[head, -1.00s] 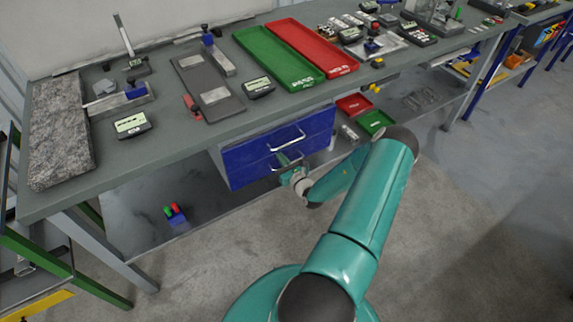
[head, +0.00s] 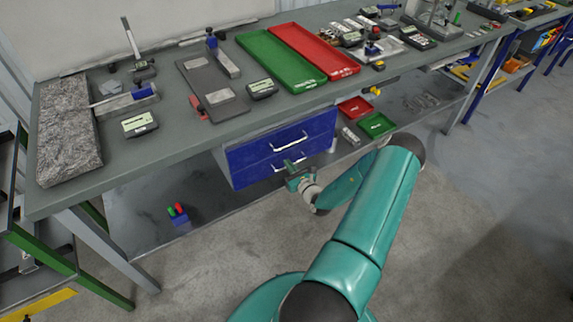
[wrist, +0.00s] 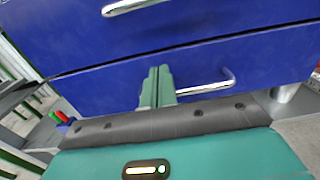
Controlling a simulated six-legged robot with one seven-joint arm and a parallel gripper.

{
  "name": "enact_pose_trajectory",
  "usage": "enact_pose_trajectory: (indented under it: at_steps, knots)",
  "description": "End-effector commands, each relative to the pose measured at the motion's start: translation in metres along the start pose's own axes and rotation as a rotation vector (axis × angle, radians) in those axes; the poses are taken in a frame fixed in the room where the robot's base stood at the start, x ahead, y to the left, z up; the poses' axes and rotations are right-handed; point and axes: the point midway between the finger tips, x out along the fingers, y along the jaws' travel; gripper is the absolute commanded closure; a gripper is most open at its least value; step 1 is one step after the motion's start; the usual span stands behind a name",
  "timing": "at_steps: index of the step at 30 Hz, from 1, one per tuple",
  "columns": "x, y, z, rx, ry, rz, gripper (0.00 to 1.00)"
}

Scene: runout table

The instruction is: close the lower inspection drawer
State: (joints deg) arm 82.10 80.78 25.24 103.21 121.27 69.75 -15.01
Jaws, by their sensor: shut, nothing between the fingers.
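The lower inspection drawer (head: 250,173) is the lower of two blue drawers under the bench. Its front looks about flush with the upper drawer (head: 250,152); any small gap is hard to judge. In the wrist view the lower drawer front (wrist: 100,90) fills the middle, with its silver handle (wrist: 215,86) to the right of my fingers. My gripper (head: 289,163) is shut and empty in front of the lower drawer, and it shows in the wrist view (wrist: 159,70). Whether the fingertips touch the front cannot be told.
The bench top (head: 150,160) above carries a green tray (head: 275,60), a red tray (head: 315,52) and instruments. A low shelf holds small red (head: 355,108) and green (head: 377,125) trays to the right of the drawers. The floor in front is clear.

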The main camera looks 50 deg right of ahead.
Motion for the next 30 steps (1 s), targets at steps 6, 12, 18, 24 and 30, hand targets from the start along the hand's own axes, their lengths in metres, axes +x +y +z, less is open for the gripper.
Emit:
enact_pose_trajectory:
  at_steps: [6,12,18,24,30]
  knots:
    - [-0.037,-0.004,-0.001,0.001,0.002,-0.001,1.0]
    - [-0.075,-0.005,-0.001,0.001,0.003,0.0,1.0]
    - [-0.095,-0.005,-0.001,0.0,0.001,0.001,1.0]
    - [-0.099,-0.004,-0.001,0.0,0.0,0.0,1.0]
    - [-0.096,0.0,0.005,-0.012,-0.002,0.024,1.0]
